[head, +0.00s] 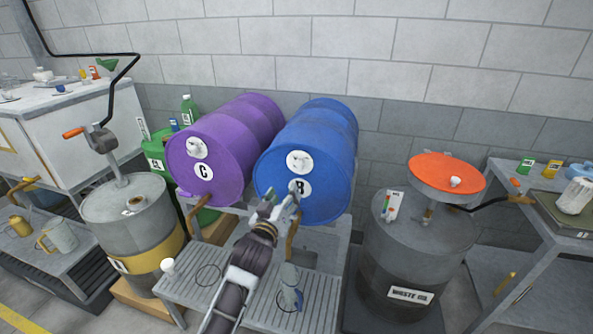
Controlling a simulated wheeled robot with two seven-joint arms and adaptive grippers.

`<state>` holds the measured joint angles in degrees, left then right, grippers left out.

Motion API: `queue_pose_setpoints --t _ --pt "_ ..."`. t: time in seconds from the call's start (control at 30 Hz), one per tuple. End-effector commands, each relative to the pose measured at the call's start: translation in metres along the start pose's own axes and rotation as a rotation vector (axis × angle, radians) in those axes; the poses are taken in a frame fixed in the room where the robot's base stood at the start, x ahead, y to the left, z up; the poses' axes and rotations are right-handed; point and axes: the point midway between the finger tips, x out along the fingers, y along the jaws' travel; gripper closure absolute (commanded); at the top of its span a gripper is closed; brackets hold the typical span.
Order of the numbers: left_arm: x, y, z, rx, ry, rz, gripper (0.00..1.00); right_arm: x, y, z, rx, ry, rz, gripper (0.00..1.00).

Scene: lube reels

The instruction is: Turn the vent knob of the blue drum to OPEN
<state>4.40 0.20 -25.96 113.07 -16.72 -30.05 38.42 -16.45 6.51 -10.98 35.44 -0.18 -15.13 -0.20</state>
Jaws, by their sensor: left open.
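The blue drum (322,132) lies on its side on a metal rack, its round end facing me. A white round plate with a small pale vent knob (299,161) sits on the upper part of that end; its markings are too small to read. A round label B (305,187) is below it. My left gripper (284,203) is open and empty, in front of the lower part of the drum's end, below and left of the knob. It partly covers the lower end; I cannot tell whether it touches. My right gripper is not in view.
A purple drum (228,140) marked C lies close on the left. A drip tray (190,290) with a grey-blue container (290,287) is below. A grey drum (135,215) stands left, and a waste oil drum (415,250) with an orange pan (445,172) stands right.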

Motion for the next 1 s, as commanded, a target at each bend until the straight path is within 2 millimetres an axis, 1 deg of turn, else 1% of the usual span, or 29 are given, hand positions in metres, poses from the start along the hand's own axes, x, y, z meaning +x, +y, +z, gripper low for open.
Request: queue_pose_setpoints --t 0.17,0.33,0.77,1.0 --pt "0.0 0.004 -0.005 -0.098 0.024 0.02 0.44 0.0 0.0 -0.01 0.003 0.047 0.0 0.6" --pt "0.0 0.004 -0.006 -0.147 0.025 0.021 0.44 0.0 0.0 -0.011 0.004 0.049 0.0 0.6" --pt "0.001 0.004 -0.006 -0.15 0.024 0.021 0.44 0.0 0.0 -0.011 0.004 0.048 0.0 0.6" --pt "0.01 0.005 -0.006 -0.149 0.024 0.021 0.44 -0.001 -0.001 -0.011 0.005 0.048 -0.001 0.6"
